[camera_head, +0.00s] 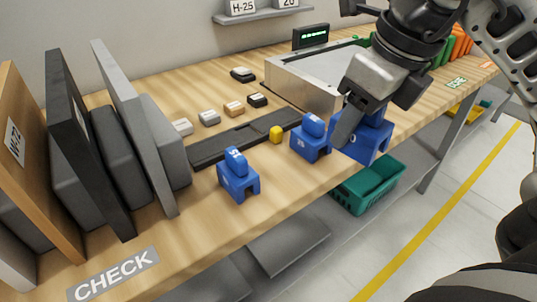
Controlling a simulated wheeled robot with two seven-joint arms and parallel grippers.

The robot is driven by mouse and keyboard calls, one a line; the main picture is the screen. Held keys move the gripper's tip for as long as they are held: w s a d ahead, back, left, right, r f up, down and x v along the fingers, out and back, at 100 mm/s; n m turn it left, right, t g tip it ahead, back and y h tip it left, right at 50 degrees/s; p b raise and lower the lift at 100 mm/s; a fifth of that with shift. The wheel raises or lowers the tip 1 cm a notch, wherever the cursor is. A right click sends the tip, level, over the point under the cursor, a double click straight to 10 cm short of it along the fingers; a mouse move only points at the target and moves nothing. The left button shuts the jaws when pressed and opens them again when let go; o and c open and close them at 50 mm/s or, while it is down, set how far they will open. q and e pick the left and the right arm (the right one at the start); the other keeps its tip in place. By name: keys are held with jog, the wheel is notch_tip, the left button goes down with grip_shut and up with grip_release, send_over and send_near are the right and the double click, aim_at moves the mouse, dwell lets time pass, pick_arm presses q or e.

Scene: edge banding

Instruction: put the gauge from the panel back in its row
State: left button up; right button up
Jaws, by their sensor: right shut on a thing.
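My right gripper (362,118) comes in from the upper right and is shut on a blue gauge (370,143), the largest-looking of the blue ones. Its fingers hide part of this gauge, and I cannot tell whether it touches the table. Two more blue gauges stand to its left near the table's front edge: one (311,143) close beside it and one (238,181) farther left. Upright panels stand at the left: an orange-brown one (38,150), a black one (82,150) and a grey one (135,125). My left gripper is not in view.
A dark strip (225,145) lies behind the gauges, with a yellow block (276,134) at it. Several small blocks (234,108) sit behind. A grey metal box (300,80) stands at the back. A CHECK label (113,274) marks the front left. A green bin (368,186) is below the edge.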

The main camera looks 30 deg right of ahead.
jog(key=shift+r+m, duration=0.25)
jog(key=shift+m, duration=0.25)
jog(key=shift+w, duration=0.2)
jog(key=shift+m, duration=0.3)
jog(key=w+a+f, duration=0.1)
jog(key=w+f, duration=0.1)
jog(key=w, duration=0.2)
jog(key=w+a+f+p, duration=0.1)
jog(key=w+f, duration=0.2)
jog(key=w+a+f+p, duration=0.1)
jog(key=w+f, duration=0.2)
jog(key=w, duration=0.1)
jog(key=shift+w+a+f, duration=0.15)
jog(key=shift+w+a, duration=0.15)
jog(key=shift+w+a+f+p, duration=0.15)
jog(key=shift+w+f+p, duration=0.2)
jog(key=shift+f, duration=0.15)
jog(key=x, duration=0.3)
jog(key=shift+s+f, duration=0.15)
jog(key=shift+f, duration=0.05)
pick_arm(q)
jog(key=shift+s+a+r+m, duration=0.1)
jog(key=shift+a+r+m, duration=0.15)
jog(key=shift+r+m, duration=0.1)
pick_arm(e)
jog(key=shift+f, duration=0.15)
